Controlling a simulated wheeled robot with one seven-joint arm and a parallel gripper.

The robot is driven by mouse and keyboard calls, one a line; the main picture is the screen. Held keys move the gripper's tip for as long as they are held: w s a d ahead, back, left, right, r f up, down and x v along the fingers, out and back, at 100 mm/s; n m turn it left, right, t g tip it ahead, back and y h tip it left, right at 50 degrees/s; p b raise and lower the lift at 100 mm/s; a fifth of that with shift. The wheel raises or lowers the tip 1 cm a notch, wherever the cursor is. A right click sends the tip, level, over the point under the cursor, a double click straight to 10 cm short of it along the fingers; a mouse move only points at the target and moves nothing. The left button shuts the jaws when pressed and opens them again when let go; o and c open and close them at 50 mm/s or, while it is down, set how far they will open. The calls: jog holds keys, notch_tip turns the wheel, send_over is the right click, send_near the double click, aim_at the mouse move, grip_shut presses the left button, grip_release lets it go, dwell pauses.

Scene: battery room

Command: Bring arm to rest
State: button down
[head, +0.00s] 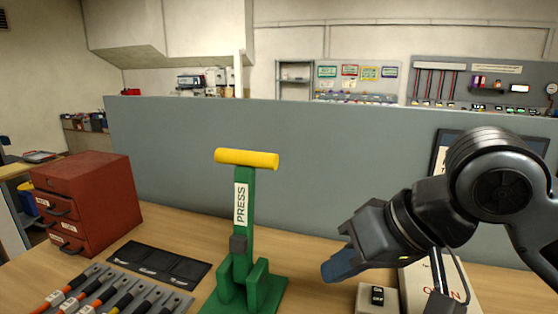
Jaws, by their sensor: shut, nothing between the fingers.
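My arm reaches in from the right of the head view. My gripper (336,270) hangs over the wooden bench, pointing down and to the left, with blue fingertips. It is shut with nothing held. It is to the right of a green press (243,210) and apart from it in the picture. The press stands upright, with a yellow crossbar handle (247,159) on top and a white PRESS label. The arm hides part of the things at the right end of the bench.
A red drawer cabinet (85,200) stands at the left. Tools lie in a grey rack (118,292) by a black mat (160,264). A small ON/OFF switch box (377,297) is below the gripper. A grey partition (330,160) closes the bench's back; a dark-framed panel (446,146) is behind my arm.

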jog(key=a+r+m+t+y, duration=0.1)
jog(key=a+r+t+y, duration=0.4)
jog(key=a, duration=0.4)
jog(key=s+d+f+m+t+h, duration=0.8)
jog(key=s+d+f+m, duration=0.25)
jog(key=s+f, duration=0.45)
jog(key=s+d+f+n+g+h, duration=0.15)
jog(key=s+d+n, duration=0.35)
jog(key=s, duration=0.5)
jog(key=s+d+f+n+g+h, duration=0.1)
jog(key=s+d+f+n+h, duration=0.15)
jog(key=s+d, duration=0.6)
notch_tip(320, 180, down, 10)
jog(key=s+a+b, duration=0.1)
jog(key=b, duration=0.9)
jog(key=shift+s+a+y, duration=0.3)
jog(key=shift+y, duration=0.1)
jog(key=shift+d, duration=0.1)
